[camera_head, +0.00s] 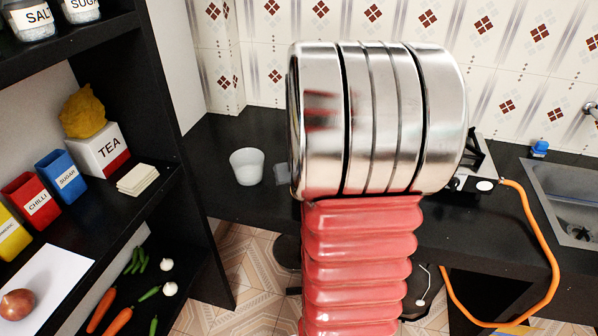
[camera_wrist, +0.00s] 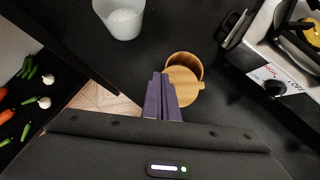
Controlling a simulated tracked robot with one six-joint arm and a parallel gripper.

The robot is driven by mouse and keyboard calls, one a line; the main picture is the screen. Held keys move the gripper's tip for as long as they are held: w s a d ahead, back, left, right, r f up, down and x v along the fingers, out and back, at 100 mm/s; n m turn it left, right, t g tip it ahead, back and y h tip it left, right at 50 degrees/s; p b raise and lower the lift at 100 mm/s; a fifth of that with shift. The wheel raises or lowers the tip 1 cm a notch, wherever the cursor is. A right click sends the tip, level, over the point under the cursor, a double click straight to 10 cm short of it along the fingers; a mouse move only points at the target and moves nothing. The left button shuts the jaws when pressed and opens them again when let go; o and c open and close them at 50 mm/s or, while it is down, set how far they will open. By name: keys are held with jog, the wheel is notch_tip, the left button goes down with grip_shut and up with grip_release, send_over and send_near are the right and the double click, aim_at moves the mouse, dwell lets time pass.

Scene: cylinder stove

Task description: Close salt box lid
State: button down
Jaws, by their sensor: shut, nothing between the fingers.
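A round wooden box (camera_wrist: 186,60), which looks like the salt box, stands on the dark counter in the wrist view. A flat, lighter wooden disc (camera_wrist: 184,88), which looks like its lid, shows at the box's near side. The box's inside is partly visible, and I cannot tell exactly how the disc joins the box. My gripper (camera_wrist: 160,78) has its purple fingers shut and empty, just left of the disc in the picture. I cannot tell whether they touch it. In the head view the wooden box and my gripper are hidden behind my arm.
A white cup (camera_wrist: 122,16) stands left of the box; it also shows in the head view (camera_head: 246,166). A stove (camera_wrist: 285,50) is at the right. A shelf holds a tea box (camera_head: 103,150) and labelled jars (camera_head: 30,20). Counter between the cup and box looks clear.

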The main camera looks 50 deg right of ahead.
jog(key=v, duration=1)
dwell(0.4)
jog(key=shift+w, duration=0.1)
jog(key=s+d+f+n+t+y, duration=0.1)
jog(key=s+d+f+n+y, duration=0.1)
jog(key=s, duration=0.5)
jog(key=shift+s+d+n, duration=0.3)
jog(key=shift+d+n, duration=0.25)
jog(key=shift+n, duration=0.35)
jog(key=shift+f, duration=0.1)
